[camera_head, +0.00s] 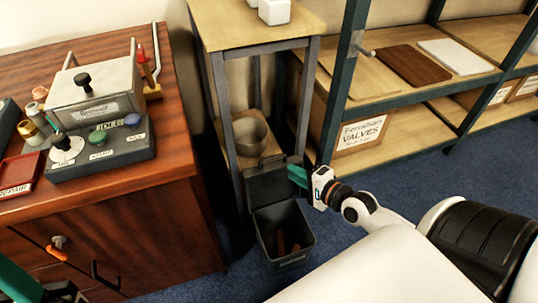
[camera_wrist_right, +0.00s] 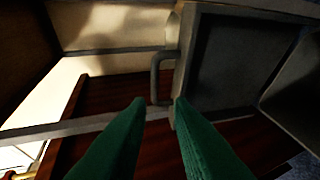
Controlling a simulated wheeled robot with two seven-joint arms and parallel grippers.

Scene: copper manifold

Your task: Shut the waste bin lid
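The dark grey waste bin (camera_head: 290,262) stands on the floor between the desk and the shelving. Its lid (camera_head: 268,183) is up, tilted back behind the bin's opening. My right gripper (camera_head: 297,174) is at the lid's right edge in the head view. In the right wrist view its green fingers (camera_wrist_right: 160,102) are apart, with nothing clearly held between them. A dark framed panel, apparently the lid (camera_wrist_right: 235,60), fills the right there, with a grey handle (camera_wrist_right: 157,75) just beyond the fingertips. A green tip of my left gripper (camera_head: 15,281) shows at the lower left; most is out of frame.
A wooden desk (camera_head: 150,215) with a control box (camera_head: 100,95) stands at the left. A narrow metal-legged stand (camera_head: 220,105) holding a pot (camera_head: 250,135) is right behind the bin. Shelving with boxes (camera_head: 362,132) stands at the right. Blue carpet (camera_head: 420,185) is clear before it.

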